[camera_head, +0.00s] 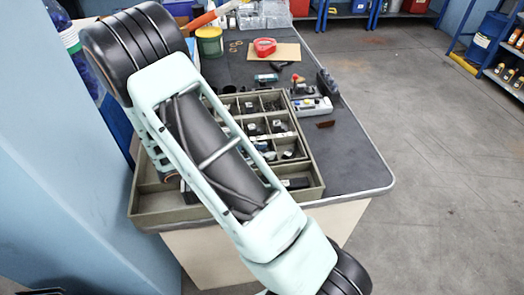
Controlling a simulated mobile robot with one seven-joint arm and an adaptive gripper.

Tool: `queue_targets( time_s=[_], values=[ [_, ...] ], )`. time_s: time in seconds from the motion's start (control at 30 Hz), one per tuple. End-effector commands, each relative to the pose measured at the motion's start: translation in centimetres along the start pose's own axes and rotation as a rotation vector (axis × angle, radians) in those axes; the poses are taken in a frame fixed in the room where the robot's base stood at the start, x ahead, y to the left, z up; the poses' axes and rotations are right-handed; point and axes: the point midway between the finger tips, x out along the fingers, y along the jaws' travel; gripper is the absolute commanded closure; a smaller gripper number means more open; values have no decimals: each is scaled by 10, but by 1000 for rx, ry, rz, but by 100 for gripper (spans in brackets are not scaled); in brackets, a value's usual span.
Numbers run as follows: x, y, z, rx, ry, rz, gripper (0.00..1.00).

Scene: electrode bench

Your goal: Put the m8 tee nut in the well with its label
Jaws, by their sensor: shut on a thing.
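A grey-green divided tray (150,203) with several wells lies on the dark bench top. Small dark and metallic parts sit in some of its wells. My arm crosses the picture from upper left to lower right and covers the tray's left and front middle. My gripper is not in view. I cannot make out the m8 tee nut or read any well label at this size.
The bench top (350,165) is clear right of the tray, except for a small brown piece (325,124). A white block with knobs (312,106), a red container (264,46) and a yellow-green tub (209,41) stand farther back. A blue wall rises at left.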

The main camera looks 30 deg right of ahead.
Motion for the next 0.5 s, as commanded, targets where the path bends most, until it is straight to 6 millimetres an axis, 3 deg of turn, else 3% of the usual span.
queue_targets(
  time_s=[0.23,0.27,0.3,0.5],
  values=[
    [2,0,-6,-1,2,0,100],
    [2,-1,-7,-2,3,0,73],
    [2,-1,-7,-2,4,-1,69],
    [3,-2,-9,-5,6,-2,69]
  ],
)
